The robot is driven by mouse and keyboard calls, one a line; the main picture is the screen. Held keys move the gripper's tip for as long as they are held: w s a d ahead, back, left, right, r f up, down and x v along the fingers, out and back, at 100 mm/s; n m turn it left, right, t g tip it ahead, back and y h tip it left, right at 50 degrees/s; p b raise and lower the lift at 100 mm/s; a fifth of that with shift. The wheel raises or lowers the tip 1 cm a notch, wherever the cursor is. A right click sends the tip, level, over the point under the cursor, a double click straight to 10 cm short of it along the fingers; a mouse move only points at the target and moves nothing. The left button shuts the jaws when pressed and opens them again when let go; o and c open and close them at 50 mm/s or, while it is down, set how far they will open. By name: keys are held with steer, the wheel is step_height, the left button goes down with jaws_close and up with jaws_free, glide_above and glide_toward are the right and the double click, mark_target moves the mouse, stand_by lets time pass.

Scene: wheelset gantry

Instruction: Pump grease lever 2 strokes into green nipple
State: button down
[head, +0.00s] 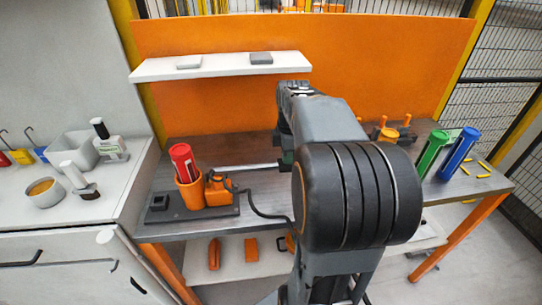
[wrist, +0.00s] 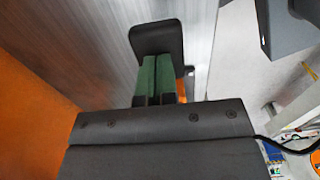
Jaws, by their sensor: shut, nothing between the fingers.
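The grease pump (head: 218,188) is orange and stands on a dark base plate on the bench, beside a red cartridge (head: 182,158) in an orange cup (head: 190,190). A silver lever rod (head: 255,167) runs nearly level from the pump to the right, toward my gripper (head: 287,160). My arm hides much of the gripper there. In the wrist view my gripper (wrist: 157,75) has green fingers shut together and empty. A dark rounded block (wrist: 156,38) lies at or beyond the fingertips; I cannot tell whether they touch. I cannot make out a green nipple.
A black hose (head: 262,210) runs from the pump behind my arm. Orange fittings (head: 390,132), a green cartridge (head: 433,150) and a blue cartridge (head: 459,153) stand at the bench's right. A white shelf (head: 220,66) crosses the orange back panel (head: 370,60). A side counter (head: 110,190) is left.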

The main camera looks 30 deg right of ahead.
step_height(320, 180, up, 8)
steer(key=p, duration=0.7)
steer(key=shift+r, duration=0.25)
stand_by(0.4)
steer(key=f+m, duration=0.1)
steer(key=m, duration=0.4)
steer(key=f+m, duration=0.1)
steer(key=m, duration=0.1)
steer(key=shift+s+a+f+m+t, duration=0.15)
steer(key=shift+a+f+m+t, duration=0.15)
steer(key=shift+a, duration=0.1)
steer(key=s+a+f+m+t, duration=0.1)
steer(key=s+a+m, duration=0.1)
steer(key=a, duration=0.6)
steer(key=s+a+f+m+t, duration=0.1)
steer(key=s+a+m+t, duration=0.1)
steer(key=a, duration=0.7)
steer(key=shift+s+a+m+t, duration=0.3)
steer(key=shift+s+m, duration=0.3)
steer(key=shift+s, duration=0.65)
